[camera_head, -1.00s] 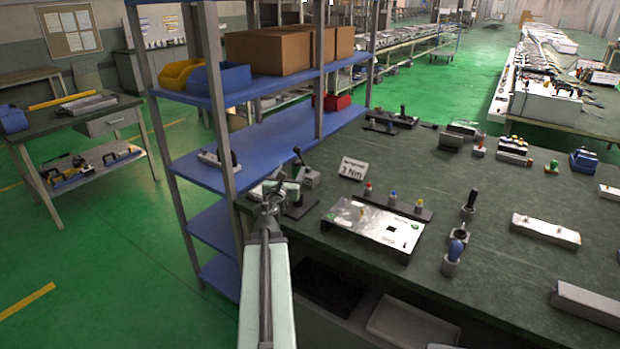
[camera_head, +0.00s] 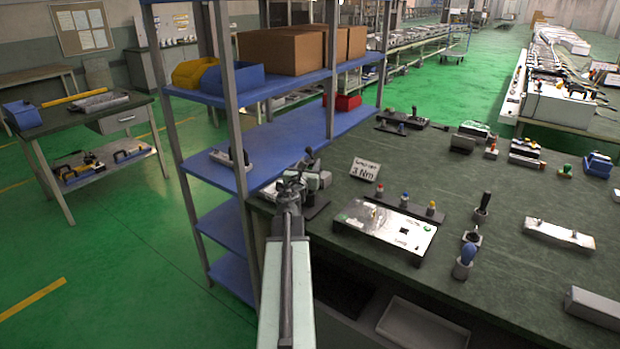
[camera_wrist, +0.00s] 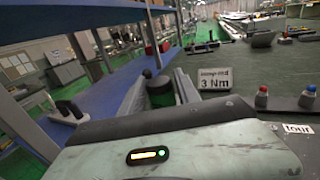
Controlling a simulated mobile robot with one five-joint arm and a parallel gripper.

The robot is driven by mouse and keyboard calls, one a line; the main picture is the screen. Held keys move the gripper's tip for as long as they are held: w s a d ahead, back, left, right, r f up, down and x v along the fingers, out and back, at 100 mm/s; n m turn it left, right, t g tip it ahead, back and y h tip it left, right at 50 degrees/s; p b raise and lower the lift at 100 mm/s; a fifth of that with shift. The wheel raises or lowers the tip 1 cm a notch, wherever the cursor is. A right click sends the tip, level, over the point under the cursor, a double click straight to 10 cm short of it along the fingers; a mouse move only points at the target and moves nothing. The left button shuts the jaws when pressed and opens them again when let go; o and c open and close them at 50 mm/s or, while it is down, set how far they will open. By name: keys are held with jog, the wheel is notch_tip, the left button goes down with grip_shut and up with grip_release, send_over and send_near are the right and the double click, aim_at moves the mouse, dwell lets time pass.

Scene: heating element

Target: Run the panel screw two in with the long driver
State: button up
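My gripper (camera_head: 293,183) is at the bench's left edge, beside the blue shelf. In the wrist view its two fingers (camera_wrist: 160,98) stand apart. A dark green and black upright thing (camera_wrist: 159,90) shows between or just beyond them; I cannot tell which. The light panel (camera_head: 375,228) lies on the bench to the right of my gripper; its screws are too small to make out. I cannot tell which is the long driver.
A 3 Nm card (camera_head: 364,170) stands behind the panel. A blue shelf unit (camera_head: 270,147) rises close to my gripper's left. A grey block with a black knob (camera_head: 318,178) is close to my gripper. Bare bench lies right of the card.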

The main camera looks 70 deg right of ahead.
grip_shut()
dwell(1.2)
